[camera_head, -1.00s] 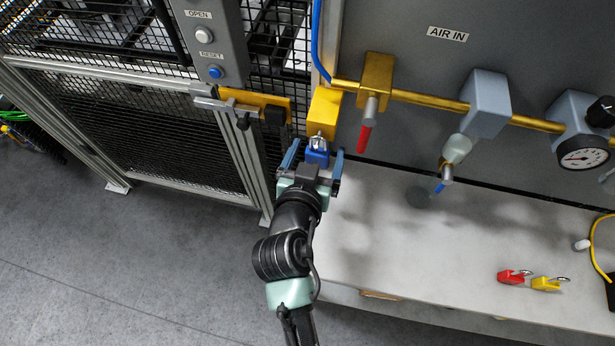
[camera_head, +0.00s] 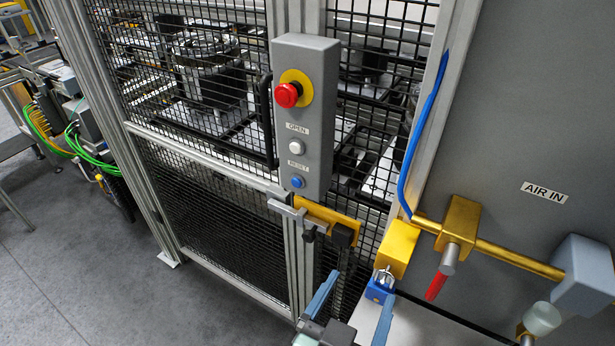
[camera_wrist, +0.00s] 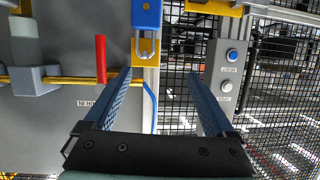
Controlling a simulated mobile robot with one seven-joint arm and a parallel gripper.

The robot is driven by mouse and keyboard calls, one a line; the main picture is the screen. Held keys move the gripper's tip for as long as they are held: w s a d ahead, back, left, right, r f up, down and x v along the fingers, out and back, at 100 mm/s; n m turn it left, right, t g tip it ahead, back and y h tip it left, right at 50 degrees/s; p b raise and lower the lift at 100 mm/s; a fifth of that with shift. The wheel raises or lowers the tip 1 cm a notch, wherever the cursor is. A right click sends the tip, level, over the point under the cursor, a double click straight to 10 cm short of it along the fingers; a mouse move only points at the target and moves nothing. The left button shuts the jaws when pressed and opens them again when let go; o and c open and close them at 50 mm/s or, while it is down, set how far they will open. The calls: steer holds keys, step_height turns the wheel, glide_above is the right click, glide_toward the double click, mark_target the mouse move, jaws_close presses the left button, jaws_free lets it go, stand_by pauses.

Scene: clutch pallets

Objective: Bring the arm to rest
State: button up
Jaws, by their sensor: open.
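My gripper (camera_head: 356,300) shows at the bottom of the head view, with its two blue fingers spread and nothing between them. In the wrist view my gripper (camera_wrist: 160,76) is also open and empty. A blue padlock (camera_head: 379,290) hangs at the yellow block (camera_head: 397,249), just beyond my fingers in the head view. In the wrist view the blue padlock (camera_wrist: 146,14) is at the top, its shackle at the yellow block, apart from my fingers. Most of my arm is out of the head view.
A control box (camera_head: 305,115) with a red stop button is on the mesh fence (camera_head: 200,215). A yellow latch (camera_head: 328,219) sits below it. A brass pipe (camera_head: 510,259) with a red-handled valve (camera_head: 437,285) runs along the grey panel (camera_head: 530,130). Grey floor (camera_head: 90,275) is clear at left.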

steer(key=w+a+r+n+t+y, duration=0.15)
steer(key=w+r+t, duration=0.25)
steer(key=r, duration=0.8)
steer(key=w+a+r+n+t+y, duration=0.1)
steer(key=w+a+r+t, duration=0.25)
steer(key=r, duration=0.85)
steer(key=s+a+r+n+t+y, duration=0.1)
steer(key=s+r+n+t+y, duration=0.1)
steer(key=r, duration=0.8)
steer(key=s+a+r+n+t+y, duration=0.2)
steer(key=s+r+t, duration=0.3)
steer(key=r, duration=0.5)
steer(key=shift+s+a+y+b, duration=0.2)
steer(key=shift+s+y+b, duration=0.15)
steer(key=shift+s+b, duration=0.1)
steer(key=shift+w+t, duration=0.1)
steer(key=shift+t, duration=0.15)
